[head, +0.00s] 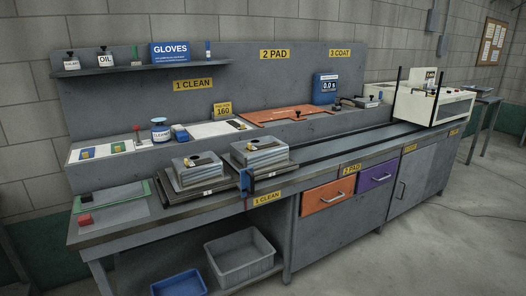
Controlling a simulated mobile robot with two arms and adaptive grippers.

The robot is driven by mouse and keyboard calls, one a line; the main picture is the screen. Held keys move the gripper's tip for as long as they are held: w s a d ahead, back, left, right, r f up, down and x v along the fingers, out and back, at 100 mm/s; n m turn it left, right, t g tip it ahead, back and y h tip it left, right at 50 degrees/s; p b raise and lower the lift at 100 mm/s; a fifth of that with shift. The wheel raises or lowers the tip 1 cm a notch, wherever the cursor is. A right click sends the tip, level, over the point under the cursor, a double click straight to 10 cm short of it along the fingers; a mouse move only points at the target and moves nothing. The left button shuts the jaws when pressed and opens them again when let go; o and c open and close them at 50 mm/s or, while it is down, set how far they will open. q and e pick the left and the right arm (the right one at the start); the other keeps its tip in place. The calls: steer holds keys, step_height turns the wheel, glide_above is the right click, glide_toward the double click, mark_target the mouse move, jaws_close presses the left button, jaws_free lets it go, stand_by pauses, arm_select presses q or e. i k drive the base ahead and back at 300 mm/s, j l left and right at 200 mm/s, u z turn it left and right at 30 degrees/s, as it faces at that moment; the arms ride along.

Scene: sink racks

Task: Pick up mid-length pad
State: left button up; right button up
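No mid-length pad can be made out from here. An orange mat (265,116) lies on the raised shelf below the "2 PAD" sign (274,54), with a small dark item (299,112) near its right end; the item is too small to identify. Two grey finned heat sinks (197,174) (259,156) sit on dark trays at the front of the bench, with small dark and yellow marks on top. Neither of my grippers is in view.
A blue timer box (325,89) and white machine (432,104) stand to the right. An orange drawer (327,196) and a purple drawer (376,178) are shut. Blue (179,284) and grey (242,260) bins sit below the bench. Floor at the right is clear.

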mark_target(251, 148)
steer(key=i+j+z, duration=0.15)
steer(key=i, duration=0.3)
steer(key=i+j+z, duration=0.15)
steer(key=i, duration=0.3)
steer(key=i+j+z, duration=0.15)
steer(key=i+j, duration=0.15)
steer(key=i, duration=0.1)
